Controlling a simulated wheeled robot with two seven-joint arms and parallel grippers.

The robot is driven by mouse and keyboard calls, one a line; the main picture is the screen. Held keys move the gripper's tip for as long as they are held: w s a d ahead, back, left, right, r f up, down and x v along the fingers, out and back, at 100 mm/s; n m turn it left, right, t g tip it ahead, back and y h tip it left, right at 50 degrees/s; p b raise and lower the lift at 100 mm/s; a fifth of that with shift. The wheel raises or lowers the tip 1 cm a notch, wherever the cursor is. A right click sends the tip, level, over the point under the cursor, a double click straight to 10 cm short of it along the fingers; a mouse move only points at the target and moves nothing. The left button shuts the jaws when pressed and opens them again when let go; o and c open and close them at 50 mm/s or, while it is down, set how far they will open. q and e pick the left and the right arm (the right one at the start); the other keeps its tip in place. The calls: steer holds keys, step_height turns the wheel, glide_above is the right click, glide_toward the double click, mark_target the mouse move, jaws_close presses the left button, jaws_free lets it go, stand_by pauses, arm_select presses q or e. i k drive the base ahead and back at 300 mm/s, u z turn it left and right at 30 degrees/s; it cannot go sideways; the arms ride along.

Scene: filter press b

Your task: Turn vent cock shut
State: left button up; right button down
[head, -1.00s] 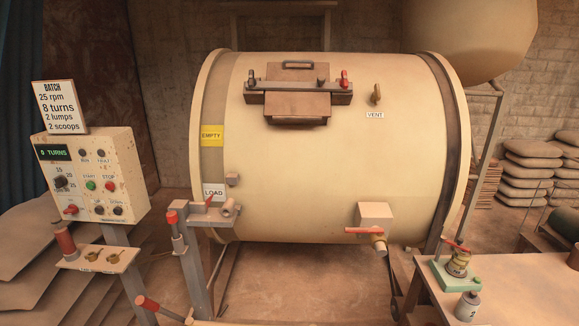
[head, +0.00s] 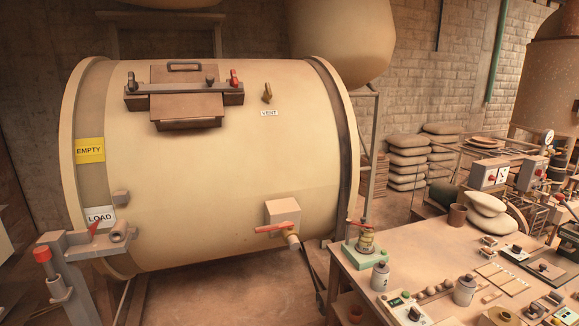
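The vent cock (head: 267,92) is a small brass-coloured handle on the upper right of the big cream drum (head: 205,170). It stands roughly upright, just above a white VENT label (head: 269,113). Neither of my grippers is in view, and nothing touches the cock.
A hatch with a clamp bar (head: 185,93) is left of the cock. A red-handled outlet valve (head: 282,222) sits low on the drum. A bench (head: 400,260) with jars and instruments stands at the right, and a post with a red-tipped latch (head: 58,275) at front left.

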mark_target(268, 92)
steer(key=u, duration=1.2)
steer(key=i, duration=0.9)
steer(key=z, duration=2.4)
